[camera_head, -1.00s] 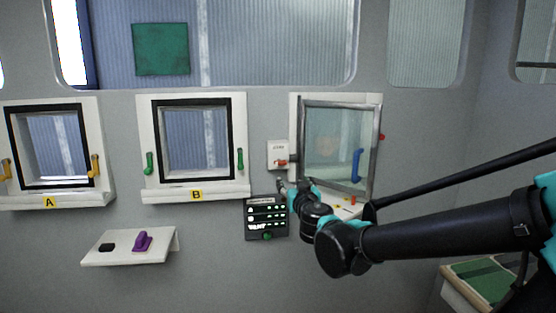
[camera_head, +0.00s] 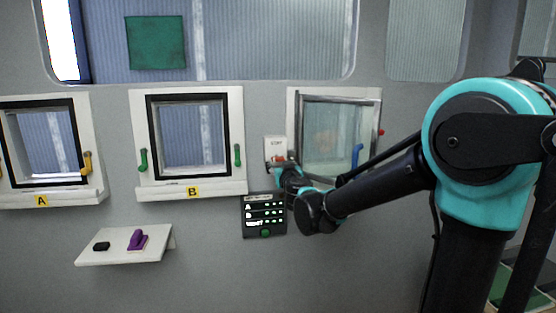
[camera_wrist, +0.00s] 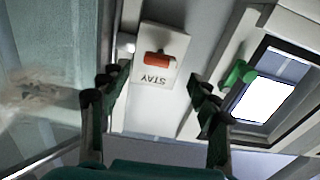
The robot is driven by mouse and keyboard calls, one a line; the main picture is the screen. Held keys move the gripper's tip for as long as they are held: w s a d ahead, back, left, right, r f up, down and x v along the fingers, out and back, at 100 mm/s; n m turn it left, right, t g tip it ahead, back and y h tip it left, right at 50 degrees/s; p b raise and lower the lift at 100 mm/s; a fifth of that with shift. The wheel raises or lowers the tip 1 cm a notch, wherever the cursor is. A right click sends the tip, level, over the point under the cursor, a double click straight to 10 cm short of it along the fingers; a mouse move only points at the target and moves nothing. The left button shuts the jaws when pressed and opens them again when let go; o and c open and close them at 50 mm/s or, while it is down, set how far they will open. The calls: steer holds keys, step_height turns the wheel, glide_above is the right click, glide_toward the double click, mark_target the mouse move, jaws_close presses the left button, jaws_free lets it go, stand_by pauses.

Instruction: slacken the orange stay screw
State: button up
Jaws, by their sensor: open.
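The orange stay screw (camera_wrist: 158,60) sits on a small white plate marked STAY (camera_wrist: 155,82), which appears upside down in the wrist view. In the head view the plate (camera_head: 275,143) is on the wall just left of the right-hand window, with the screw (camera_head: 280,158) low on it. My gripper (camera_wrist: 160,92) is open, its two dark fingers to either side of the plate in the wrist view. The screw shows between and beyond the fingertips, and nothing is held. In the head view my gripper (camera_head: 281,167) is just below the screw, partly hidden by my wrist.
The right-hand window (camera_head: 332,135) has a metal frame and a blue handle (camera_head: 357,155). Window B (camera_head: 190,135) has green handles; one (camera_wrist: 238,74) is near my finger in the wrist view. A dark panel (camera_head: 264,216) with lights is below. A shelf (camera_head: 120,254) holds a purple item (camera_head: 137,240).

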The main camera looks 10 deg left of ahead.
mark_target(279, 159)
steer(key=shift+x, duration=3.15)
steer(key=shift+c, duration=0.6)
steer(key=c, duration=1)
steer(key=shift+c, duration=0.2)
